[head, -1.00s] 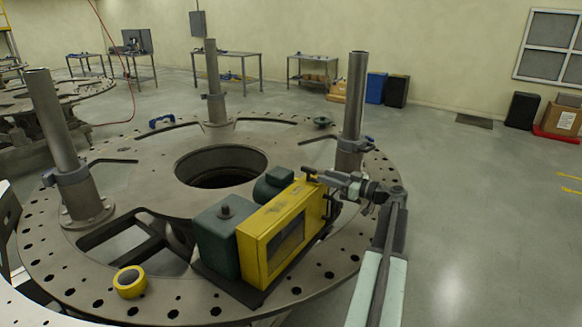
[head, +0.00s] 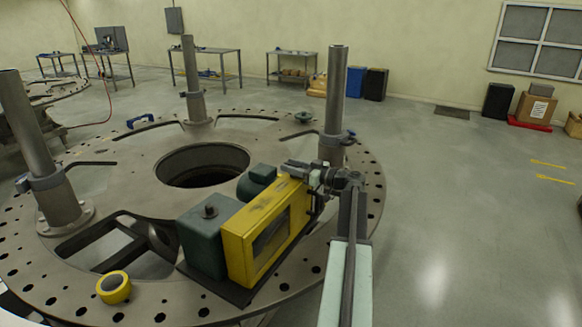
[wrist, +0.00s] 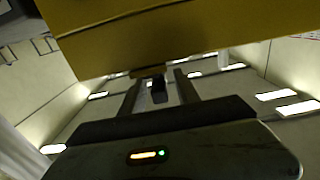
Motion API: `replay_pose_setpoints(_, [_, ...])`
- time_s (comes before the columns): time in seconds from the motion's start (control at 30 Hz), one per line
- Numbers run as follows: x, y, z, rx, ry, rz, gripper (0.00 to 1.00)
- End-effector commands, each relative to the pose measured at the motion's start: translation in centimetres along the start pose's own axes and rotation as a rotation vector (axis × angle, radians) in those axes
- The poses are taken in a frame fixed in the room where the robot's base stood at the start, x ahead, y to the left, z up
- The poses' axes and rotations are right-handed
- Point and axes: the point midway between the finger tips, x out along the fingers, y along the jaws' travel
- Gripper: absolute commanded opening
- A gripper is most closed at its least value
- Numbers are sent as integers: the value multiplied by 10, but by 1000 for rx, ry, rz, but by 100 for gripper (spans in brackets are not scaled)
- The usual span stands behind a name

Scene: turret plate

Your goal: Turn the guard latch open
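The yellow guard (head: 265,235) stands on a dark base on the turret plate, beside a green housing (head: 203,240). My gripper (head: 294,167) is at the guard's upper right end in the head view and hides the latch there. In the wrist view the guard (wrist: 180,35) fills the top. My gripper's two fingers (wrist: 158,88) stand apart below it. A small dark piece, apparently the guard latch (wrist: 158,92), shows between the fingers, with a gap on each side. How far the latch is turned cannot be told.
The round turret plate (head: 120,180) carries several upright posts, one (head: 335,100) just behind my arm. A yellow tape roll (head: 114,287) lies at the plate's front left.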

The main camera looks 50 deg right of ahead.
Motion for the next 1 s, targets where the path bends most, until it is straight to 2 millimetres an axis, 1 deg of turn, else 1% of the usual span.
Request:
replay_pose_setpoints(0.03, [0, 0, 0, 0, 0, 0, 33])
replay_pose_setpoints(0.13, [0, 0, 0, 0, 0, 0, 5])
replay_pose_setpoints(0.17, [0, 0, 0, 0, 0, 0, 0])
replay_pose_setpoints(0.23, [0, 0, 0, 0, 0, -1, 0])
replay_pose_setpoints(0.27, [5, 0, 0, 0, 0, -8, 0])
replay_pose_setpoints(0.57, [1, -3, 0, 0, 1, 47, 0])
replay_pose_setpoints(0.77, [1, -6, 0, 0, 1, 165, 0])
replay_pose_setpoints(1.0, [1, -7, 0, 0, 0, 367, 0])
